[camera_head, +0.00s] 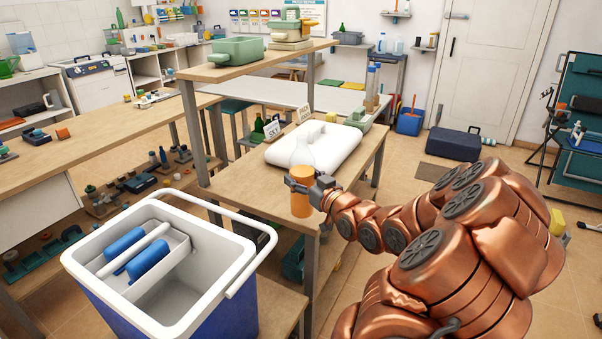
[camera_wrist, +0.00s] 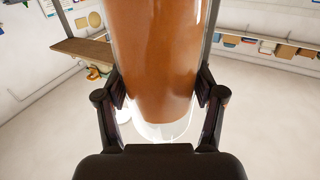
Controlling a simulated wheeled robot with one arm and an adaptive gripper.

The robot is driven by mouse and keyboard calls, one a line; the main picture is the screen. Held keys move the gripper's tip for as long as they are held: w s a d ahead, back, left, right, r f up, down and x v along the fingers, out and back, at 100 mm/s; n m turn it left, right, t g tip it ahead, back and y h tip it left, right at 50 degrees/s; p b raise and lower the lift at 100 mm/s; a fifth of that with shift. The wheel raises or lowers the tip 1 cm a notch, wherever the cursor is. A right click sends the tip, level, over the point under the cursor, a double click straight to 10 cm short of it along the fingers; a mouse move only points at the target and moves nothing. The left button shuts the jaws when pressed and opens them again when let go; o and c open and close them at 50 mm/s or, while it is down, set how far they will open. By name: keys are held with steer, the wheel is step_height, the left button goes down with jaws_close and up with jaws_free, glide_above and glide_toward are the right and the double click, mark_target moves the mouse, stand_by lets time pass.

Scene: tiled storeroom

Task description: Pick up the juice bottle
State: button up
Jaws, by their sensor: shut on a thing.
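The juice bottle (camera_head: 302,200) is clear with orange contents in its lower part and a pale, see-through upper part. It stands roughly upright in my gripper (camera_head: 304,184), at the near end of the wooden table (camera_head: 237,184). I cannot tell whether its base touches the tabletop. In the wrist view the bottle (camera_wrist: 157,55) fills the space between the two dark fingers of my gripper (camera_wrist: 160,95), which press on its sides. The top of the bottle is out of that view.
A blue and white cooler (camera_head: 222,300) with a raised handle stands open at the front left, with blue items inside. A raised wooden shelf (camera_head: 240,66) stands at the back.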

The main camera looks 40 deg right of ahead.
steer(key=shift+s+a+f+b, duration=0.15)
steer(key=shift+s+a+b, duration=0.2)
steer(key=shift+b, duration=0.65)
steer(key=s+b, duration=0.1)
steer(key=b, duration=0.2)
steer(key=shift+a+b, duration=0.35)
steer(key=shift+b, duration=0.05)
steer(key=shift+s+a+r+b, duration=0.25)
steer(key=shift+s+b, duration=0.05)
steer(key=shift+b, duration=0.55)
